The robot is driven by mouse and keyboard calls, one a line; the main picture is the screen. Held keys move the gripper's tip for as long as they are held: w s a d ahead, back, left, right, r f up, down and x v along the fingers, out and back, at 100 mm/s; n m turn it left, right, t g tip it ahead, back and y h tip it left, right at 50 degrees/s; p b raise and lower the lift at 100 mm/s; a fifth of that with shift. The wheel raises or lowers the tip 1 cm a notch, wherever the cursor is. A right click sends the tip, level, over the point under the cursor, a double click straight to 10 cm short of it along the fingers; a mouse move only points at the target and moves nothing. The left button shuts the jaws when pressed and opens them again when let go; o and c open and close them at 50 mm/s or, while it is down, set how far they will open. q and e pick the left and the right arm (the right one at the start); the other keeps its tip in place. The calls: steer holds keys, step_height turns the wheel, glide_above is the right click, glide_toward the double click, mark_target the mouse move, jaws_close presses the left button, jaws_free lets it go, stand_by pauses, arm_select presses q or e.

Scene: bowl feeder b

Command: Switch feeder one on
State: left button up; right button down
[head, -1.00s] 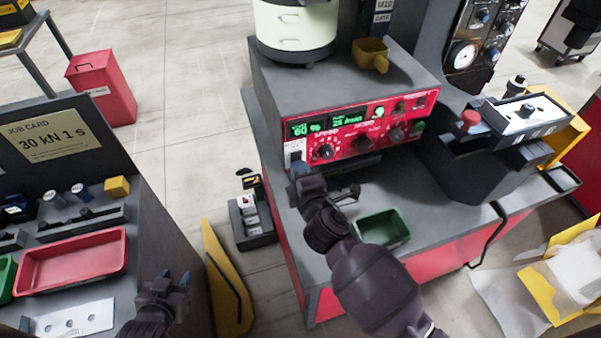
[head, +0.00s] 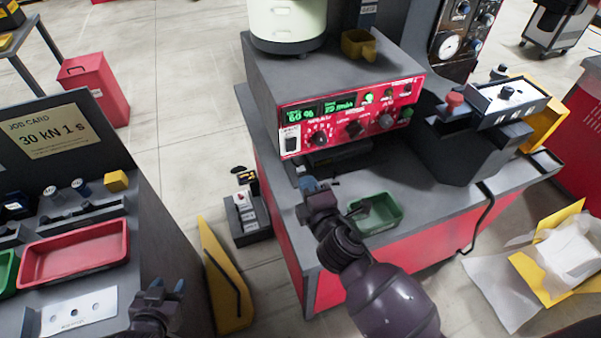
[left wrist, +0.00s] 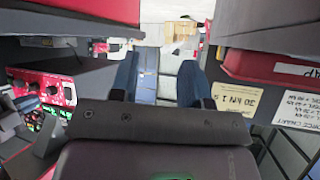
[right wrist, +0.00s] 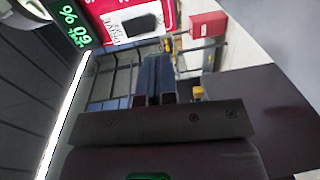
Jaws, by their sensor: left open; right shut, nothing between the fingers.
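The feeder's red control panel (head: 350,118) faces me on a grey box. Its green display (head: 320,110) is lit and reads 60 % and about 25 /min. A green lamp (head: 368,98) on it glows. A black rocker switch (head: 291,138) on a white plate sits at the panel's left end; the switch also shows in the right wrist view (right wrist: 138,23). My right gripper (head: 309,184) is shut and empty, below and in front of the switch, apart from it. My left gripper (head: 164,288) is open and empty beside the left bench.
A white bowl (head: 287,22) and a yellow scoop (head: 358,45) are on top of the box. A green tray (head: 378,214) lies on the bench near my right arm. A red tray (head: 75,252) is on the left bench. A dark unit with a red button (head: 454,102) stands right.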

steer(key=shift+f+b+v, duration=0.1)
steer(key=shift+f+v, duration=0.1)
steer(key=shift+v, duration=0.7)
steer(key=shift+f+b+v, duration=0.15)
steer(key=shift+f+v, duration=0.05)
steer(key=shift+v, duration=0.7)
steer(key=shift+f+b+v, duration=0.1)
steer(key=shift+f+v, duration=0.1)
steer(key=shift+v, duration=0.7)
steer(key=d+f+m+h, duration=0.1)
steer(key=d+f+m, duration=0.1)
steer(key=d+m, duration=0.2)
steer(key=s+d+f+m+g+h, duration=0.1)
steer(key=d+m, duration=0.3)
steer(key=m, duration=0.2)
steer(key=s+d+f+m+g, duration=0.1)
steer(key=d+f+m, duration=0.1)
steer(key=d+m, duration=0.2)
steer(key=shift+d+f+m+h, duration=0.15)
steer(key=shift+f+m+h, duration=0.05)
steer(key=shift+m, duration=0.35)
steer(key=shift+d+f+m+h, duration=0.2)
steer(key=shift+m, duration=0.35)
steer(key=s+d+f+m+g+h, duration=0.2)
steer(key=s+d+f+m, duration=0.2)
steer(key=s+d, duration=0.5)
step_height(320, 180, down, 2)
steer(key=shift+s+d+f+h, duration=0.1)
steer(key=shift+s+d+h, duration=0.25)
steer(key=shift+d, duration=0.25)
